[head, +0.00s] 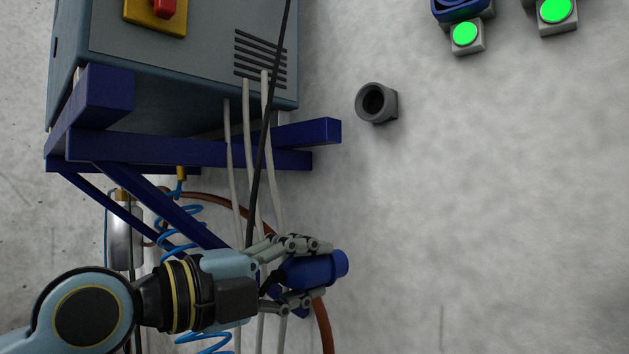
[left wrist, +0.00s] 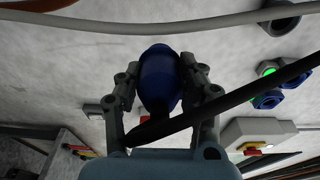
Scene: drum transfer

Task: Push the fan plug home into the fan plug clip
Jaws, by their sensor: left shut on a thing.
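In the left wrist view the plug (left wrist: 158,82) sits between the two fingers. What looks like the fan plug clip (head: 376,103) is a grey, round, hollow holder on the wall, empty, above and to the right of the plug and well apart from it. A similar grey ring (left wrist: 282,20) shows at the top right of the left wrist view. My right gripper is out of view.
A grey cabinet (head: 180,60) on a blue frame (head: 200,150) stands at upper left. Pale cables (head: 247,150) and a black cable (head: 262,150) hang near the gripper. Green-lit boxes (head: 466,36) are at upper right. The wall between plug and clip looks clear.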

